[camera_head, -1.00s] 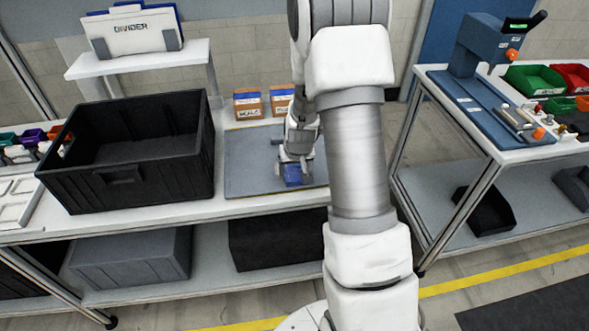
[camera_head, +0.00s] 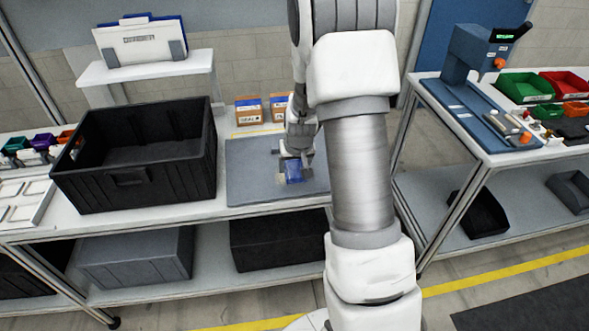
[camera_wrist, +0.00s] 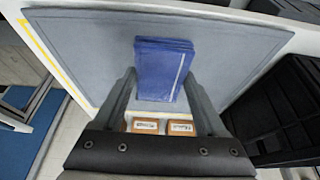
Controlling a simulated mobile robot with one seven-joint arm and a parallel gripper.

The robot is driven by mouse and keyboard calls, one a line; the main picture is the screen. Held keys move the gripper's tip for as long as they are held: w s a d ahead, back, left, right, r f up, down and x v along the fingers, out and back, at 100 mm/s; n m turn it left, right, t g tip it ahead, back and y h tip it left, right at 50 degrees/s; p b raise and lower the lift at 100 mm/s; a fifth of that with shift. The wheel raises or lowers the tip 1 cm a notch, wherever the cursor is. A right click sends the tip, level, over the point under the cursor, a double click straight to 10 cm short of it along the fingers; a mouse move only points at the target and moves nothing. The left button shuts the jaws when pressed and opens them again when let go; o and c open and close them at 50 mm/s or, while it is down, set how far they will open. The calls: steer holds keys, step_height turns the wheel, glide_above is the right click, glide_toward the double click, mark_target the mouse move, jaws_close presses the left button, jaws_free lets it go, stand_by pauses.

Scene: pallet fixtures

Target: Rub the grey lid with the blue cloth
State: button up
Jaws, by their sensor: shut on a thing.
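The grey lid (camera_head: 252,184) lies flat on the white bench, right of the black crate. It also fills much of the wrist view (camera_wrist: 85,55). My gripper (camera_head: 292,158) is over the right part of the lid, pointing down. It is shut on the folded blue cloth (camera_head: 294,174). In the wrist view the blue cloth (camera_wrist: 163,62) sits between my two fingers and extends past their tips toward the lid. The cloth is at or just above the lid's surface; I cannot tell if it touches. My arm hides the lid's right edge in the head view.
A large black crate (camera_head: 84,185) stands close left of the lid. Two small orange-brown boxes (camera_head: 248,112) stand behind it. A raised white shelf (camera_head: 110,72) holds a sign at back left. A second bench (camera_head: 478,145) with coloured bins is at right, across a gap.

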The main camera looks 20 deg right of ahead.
steer(key=shift+r+p, duration=0.55)
steer(key=shift+r, duration=0.75)
steer(key=shift+f, duration=0.1)
